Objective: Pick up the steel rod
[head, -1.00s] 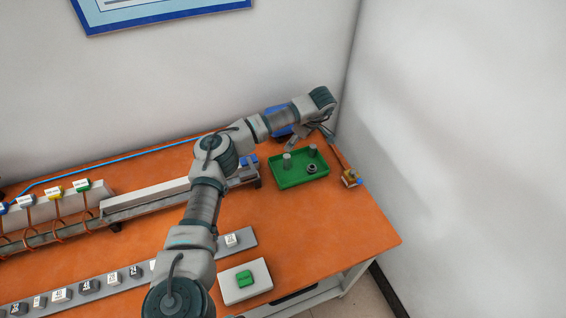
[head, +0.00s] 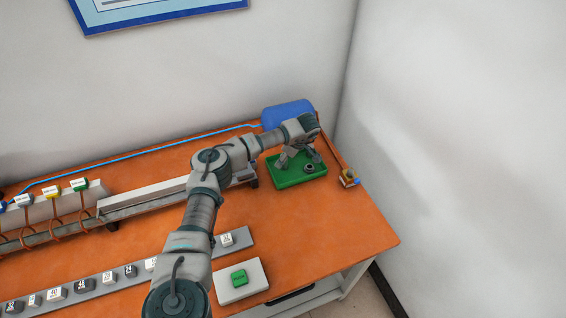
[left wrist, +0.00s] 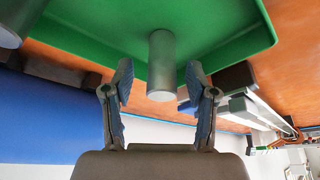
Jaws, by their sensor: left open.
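A grey steel rod (left wrist: 161,68) shows in the left wrist view, standing on the green tray (left wrist: 90,38). My left gripper (left wrist: 158,84) is open, with one finger on each side of the rod and a visible gap to each. In the head view my left gripper (head: 291,158) is low over the left part of the tray (head: 303,181) and hides most of the rod there. A second grey cylinder (left wrist: 12,22) is cut off at the upper left of the wrist view. My right gripper is not in view.
A dark ring-shaped part (head: 309,168) lies in the tray. A blue container (head: 288,112) stands behind it, and a small brass-and-blue fitting (head: 349,178) is to its right. A long rail (head: 150,198) lies left. The orange table (head: 325,240) is clear in front of the tray.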

